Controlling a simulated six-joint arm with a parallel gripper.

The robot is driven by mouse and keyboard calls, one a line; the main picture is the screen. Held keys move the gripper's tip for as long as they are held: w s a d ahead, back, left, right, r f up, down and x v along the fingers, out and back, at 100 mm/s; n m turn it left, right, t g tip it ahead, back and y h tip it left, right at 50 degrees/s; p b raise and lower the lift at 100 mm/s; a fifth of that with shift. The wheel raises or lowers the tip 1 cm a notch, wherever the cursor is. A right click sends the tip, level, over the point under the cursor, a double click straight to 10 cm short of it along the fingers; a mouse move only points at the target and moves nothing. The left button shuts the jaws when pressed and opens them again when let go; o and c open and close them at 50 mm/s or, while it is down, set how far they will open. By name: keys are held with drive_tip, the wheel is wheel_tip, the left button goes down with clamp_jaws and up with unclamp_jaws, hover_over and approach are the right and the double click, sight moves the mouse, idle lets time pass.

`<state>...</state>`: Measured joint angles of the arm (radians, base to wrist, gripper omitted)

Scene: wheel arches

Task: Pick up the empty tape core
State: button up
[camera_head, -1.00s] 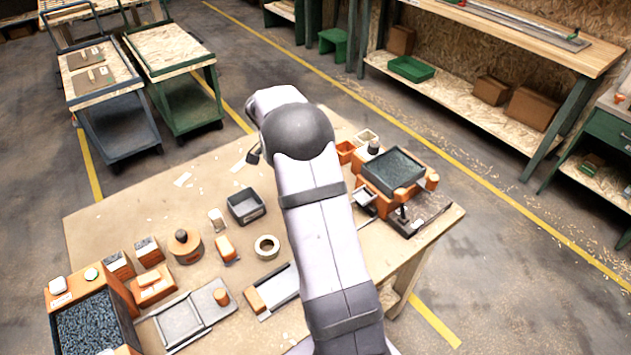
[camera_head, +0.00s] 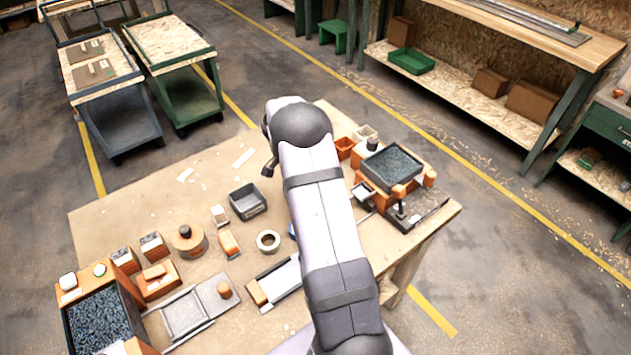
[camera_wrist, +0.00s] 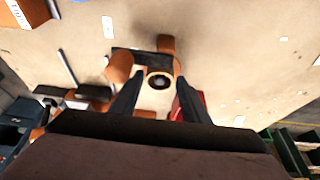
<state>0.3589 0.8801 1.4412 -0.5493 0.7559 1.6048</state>
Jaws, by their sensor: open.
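The empty tape core is a small cream ring (camera_head: 268,241) lying flat on the table left of my arm in the head view. In the wrist view, a round cream-rimmed thing with a dark centre (camera_wrist: 159,72) shows between the fingers, at some distance; I cannot tell for sure that it is the same ring. My gripper (camera_wrist: 160,88) is open, with two dark fingers apart and nothing held.
A dark grey bin (camera_head: 247,203) stands behind the ring, an orange block (camera_head: 229,244) to its left and a grey plate with an orange end (camera_head: 275,283) in front. An orange stand with a dark tray (camera_head: 391,168) is at the right. Bare table lies at the back left.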

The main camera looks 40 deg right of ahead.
drive_tip(key=shift+f, duration=0.2)
drive_tip(key=shift+c, duration=0.7)
drive_tip(key=c, duration=0.7)
drive_tip(key=shift+o, duration=0.2)
wheel_tip(320, 180, up, 10)
drive_tip(key=b, duration=0.2)
drive_tip(key=shift+b, duration=0.4)
